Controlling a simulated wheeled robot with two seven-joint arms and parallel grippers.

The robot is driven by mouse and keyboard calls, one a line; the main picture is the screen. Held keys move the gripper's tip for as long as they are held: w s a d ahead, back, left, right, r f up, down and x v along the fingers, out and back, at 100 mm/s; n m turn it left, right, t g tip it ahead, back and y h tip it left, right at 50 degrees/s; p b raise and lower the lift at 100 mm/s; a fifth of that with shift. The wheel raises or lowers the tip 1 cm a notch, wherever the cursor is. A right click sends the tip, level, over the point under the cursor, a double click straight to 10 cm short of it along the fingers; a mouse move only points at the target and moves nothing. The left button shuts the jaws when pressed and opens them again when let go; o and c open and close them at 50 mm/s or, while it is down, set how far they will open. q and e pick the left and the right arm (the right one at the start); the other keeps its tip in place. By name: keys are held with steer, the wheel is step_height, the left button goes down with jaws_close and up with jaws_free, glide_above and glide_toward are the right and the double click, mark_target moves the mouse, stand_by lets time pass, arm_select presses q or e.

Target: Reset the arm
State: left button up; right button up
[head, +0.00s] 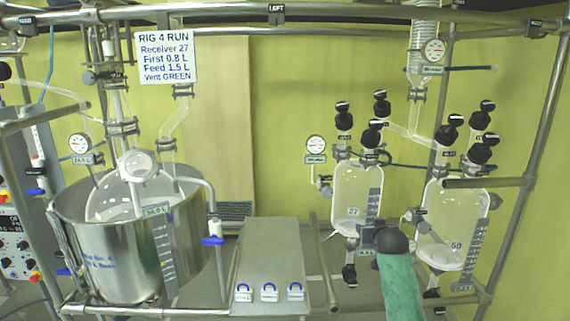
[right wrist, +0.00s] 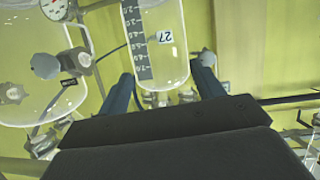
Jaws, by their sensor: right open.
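My right arm, in a green sleeve, rises from the bottom of the head view, and its dark wrist end hides most of the right gripper there. In the right wrist view my right gripper (right wrist: 165,82) is open, with two blue fingers wide apart. The glass receiver labelled 27 (right wrist: 175,68) shows between and beyond the fingers; nothing is visibly held. In the head view receiver 27 (head: 350,195) stands just left of and behind my wrist. How far the fingers are from the glass I cannot tell. My left gripper is not in view.
A second receiver (head: 457,215) hangs right of my wrist. A steel vessel (head: 125,245) stands left, with a grey panel (head: 270,262) in the middle. Pressure gauges, black-capped valves and metal frame tubes crowd the receivers. A white sign (head: 166,57) hangs above.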

steer(key=s+a+f+n+g, duration=0.1)
steer(key=s+a+f+g, duration=0.15)
steer(key=s+f, duration=1)
steer(key=s+a+f+g, duration=0.25)
steer(key=s+f, duration=0.65)
steer(key=s, duration=0.7)
steer(key=s+a+f+n+g, duration=0.1)
steer(key=s+f+g, duration=0.2)
steer(key=s, duration=1.1)
steer(key=s+a+f+g, duration=0.1)
steer(key=s+f+g, duration=0.1)
steer(key=s, duration=1.3)
step_height(320, 180, down, 28)
steer(key=w+a+g, duration=0.1)
steer(key=w+a, duration=0.1)
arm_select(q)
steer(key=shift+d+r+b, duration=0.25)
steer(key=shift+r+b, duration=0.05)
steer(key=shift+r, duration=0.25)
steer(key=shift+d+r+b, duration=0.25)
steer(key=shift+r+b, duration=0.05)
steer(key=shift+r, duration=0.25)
arm_select(e)
steer(key=s+f, duration=0.4)
steer(key=f, duration=0.6)
steer(key=s+f+g, duration=0.1)
steer(key=s+f, duration=0.2)
steer(key=f, duration=0.8)
steer(key=shift+s+f+y, duration=0.3)
steer(key=shift+s+y, duration=0.1)
